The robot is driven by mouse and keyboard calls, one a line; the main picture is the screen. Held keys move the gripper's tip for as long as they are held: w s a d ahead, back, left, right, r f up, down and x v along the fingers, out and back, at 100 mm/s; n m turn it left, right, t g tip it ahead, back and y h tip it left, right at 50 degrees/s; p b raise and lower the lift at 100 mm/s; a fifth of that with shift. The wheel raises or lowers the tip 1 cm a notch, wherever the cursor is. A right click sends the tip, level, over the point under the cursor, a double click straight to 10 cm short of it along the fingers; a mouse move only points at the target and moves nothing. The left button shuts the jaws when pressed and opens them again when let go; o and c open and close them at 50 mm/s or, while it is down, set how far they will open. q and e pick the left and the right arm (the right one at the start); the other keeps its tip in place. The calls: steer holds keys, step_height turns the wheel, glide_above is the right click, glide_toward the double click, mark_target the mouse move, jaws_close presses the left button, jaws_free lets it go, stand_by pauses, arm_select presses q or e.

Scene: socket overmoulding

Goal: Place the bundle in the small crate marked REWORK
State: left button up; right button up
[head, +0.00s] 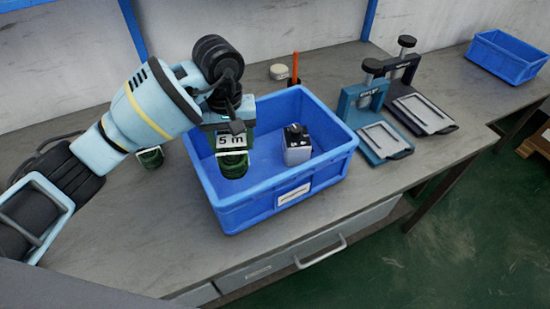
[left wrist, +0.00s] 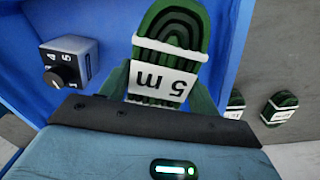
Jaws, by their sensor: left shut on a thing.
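My left gripper (head: 230,128) is shut on a green cable bundle (head: 234,166) with a white "5 m" label. The bundle hangs over the left part of a blue crate (head: 262,214), inside its rim outline; its height above the floor is hard to tell. The crate's front carries a white label too small to read. The left wrist view shows the bundle (left wrist: 174,40) between the gripper's fingers (left wrist: 160,92). Inside the crate, right of the bundle, stands a grey-white block with a black knob (head: 297,146). My right gripper is not in view.
Another green bundle (head: 150,157) lies on the bench left of the crate; the left wrist view shows two (left wrist: 282,107). Two presses (head: 365,118) stand right of the crate. A second blue crate (head: 507,55) sits at the far right. A screwdriver (head: 294,70) stands behind.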

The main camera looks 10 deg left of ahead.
arm_select(q)
steer(key=shift+w+f, duration=0.35)
steer(key=shift+f, duration=0.15)
steer(key=shift+s, duration=0.1)
steer(key=shift+s+d+f, duration=0.1)
steer(key=shift+f, duration=4.75)
steer(key=shift+f, duration=0.1)
steer(key=shift+f, duration=0.15)
steer(key=o, duration=1)
